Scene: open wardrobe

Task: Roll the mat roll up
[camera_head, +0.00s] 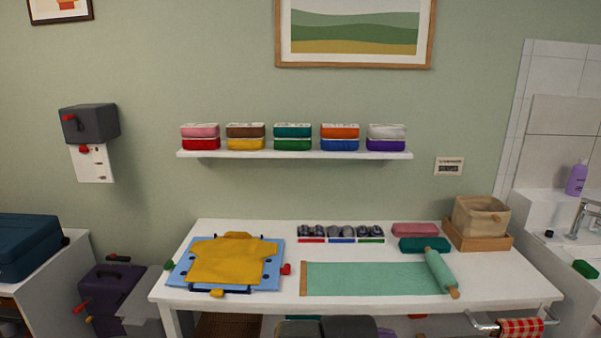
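The green mat (365,279) lies mostly flat on the front right part of the white table (400,303). A thin wooden bar (303,278) edges its left end. At its right end is the mat roll (440,271), a thick green roll with wooden knobs at both ends. The roll lies slanted, its near end farther right than its far end. My gripper is not in view, and nothing that I can make out touches the mat.
A yellow shirt (232,260) lies on a blue board (182,274) left of the mat. Behind the mat are small shoe-like items in rows, a pink bundle (415,230), a dark green bundle (424,245) and a wooden tray (480,241) holding a beige bin (478,218). A checked cloth (519,328) hangs at the table's front right.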

